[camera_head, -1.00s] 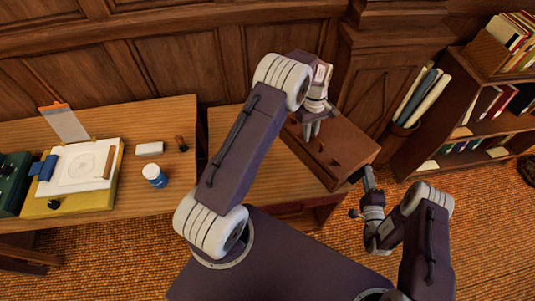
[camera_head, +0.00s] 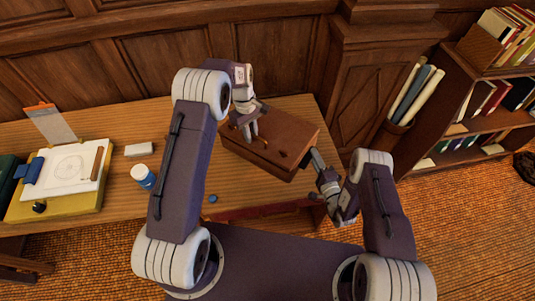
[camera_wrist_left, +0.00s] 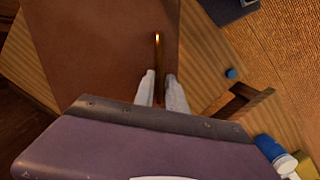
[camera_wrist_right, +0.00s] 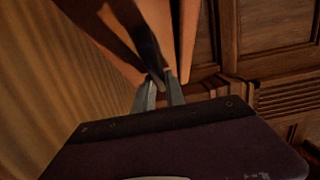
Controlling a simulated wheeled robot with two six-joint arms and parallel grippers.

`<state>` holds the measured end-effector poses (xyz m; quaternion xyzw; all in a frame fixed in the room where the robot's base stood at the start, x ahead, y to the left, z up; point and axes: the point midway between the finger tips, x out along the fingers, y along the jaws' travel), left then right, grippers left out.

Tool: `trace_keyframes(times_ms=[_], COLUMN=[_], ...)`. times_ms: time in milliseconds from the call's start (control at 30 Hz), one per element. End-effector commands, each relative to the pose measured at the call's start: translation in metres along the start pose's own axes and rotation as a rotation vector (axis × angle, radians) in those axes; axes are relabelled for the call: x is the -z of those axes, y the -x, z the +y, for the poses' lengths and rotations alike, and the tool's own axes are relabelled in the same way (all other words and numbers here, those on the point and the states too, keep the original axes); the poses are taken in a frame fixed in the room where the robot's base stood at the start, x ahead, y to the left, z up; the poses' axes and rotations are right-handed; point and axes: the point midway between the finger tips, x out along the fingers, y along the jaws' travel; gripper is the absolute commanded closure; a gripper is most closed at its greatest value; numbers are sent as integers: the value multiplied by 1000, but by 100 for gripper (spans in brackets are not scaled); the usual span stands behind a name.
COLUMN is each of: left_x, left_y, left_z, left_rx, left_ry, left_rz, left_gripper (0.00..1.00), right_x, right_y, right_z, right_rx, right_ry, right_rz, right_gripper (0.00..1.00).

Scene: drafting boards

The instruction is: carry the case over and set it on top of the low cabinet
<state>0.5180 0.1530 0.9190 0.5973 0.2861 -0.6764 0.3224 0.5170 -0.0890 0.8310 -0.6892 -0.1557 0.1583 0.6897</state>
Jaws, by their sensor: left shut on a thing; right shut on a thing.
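The case (camera_head: 285,134) is a brown box with small dark fittings on its lid, above the right end of a wooden desk top (camera_head: 205,165). I cannot tell whether it touches the desk. My left gripper (camera_head: 250,138) comes down on its lid and is shut on a thin part of it. The left wrist view shows the brown case (camera_wrist_left: 90,50) and the fingers (camera_wrist_left: 158,85) close together. My right gripper (camera_head: 313,160) is shut on the case's right end; its fingers (camera_wrist_right: 160,88) meet a dark part. I cannot surely identify the low cabinet.
A drawing board (camera_head: 65,175), white block (camera_head: 139,149) and blue-and-white jar (camera_head: 143,176) lie left on the desk. A small blue thing (camera_head: 213,198) is near its front edge. A tall panelled cabinet (camera_head: 375,90) and bookcase (camera_head: 480,110) stand right.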

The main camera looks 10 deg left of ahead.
Motion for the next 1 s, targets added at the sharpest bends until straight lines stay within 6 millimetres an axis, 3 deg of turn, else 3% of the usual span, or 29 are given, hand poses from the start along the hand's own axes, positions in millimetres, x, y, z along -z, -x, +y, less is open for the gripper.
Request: trace_keyframes(times_ms=[367, 867, 900, 967, 1000], left_x=[1, 6, 6, 5, 5], left_y=[-6, -47, -48, -45, -44], left_z=[-1, -1, -1, -1, -1], left_rx=[3, 3, 4, 4, 4], left_ry=[-3, -3, -3, -3, -3], left_rz=[0, 0, -1, -1, -1], left_gripper=[100, 100, 81, 64, 62], right_x=[2, 2, 2, 2, 2], right_y=[-1, -1, 0, 0, 0], right_z=[5, 46, 48, 44, 44], right_rx=[7, 7, 2, 2, 2], right_ry=[1, 1, 0, 0, 0], right_rz=[5, 5, 5, 5, 4], right_gripper=[100, 100, 82, 66, 63])
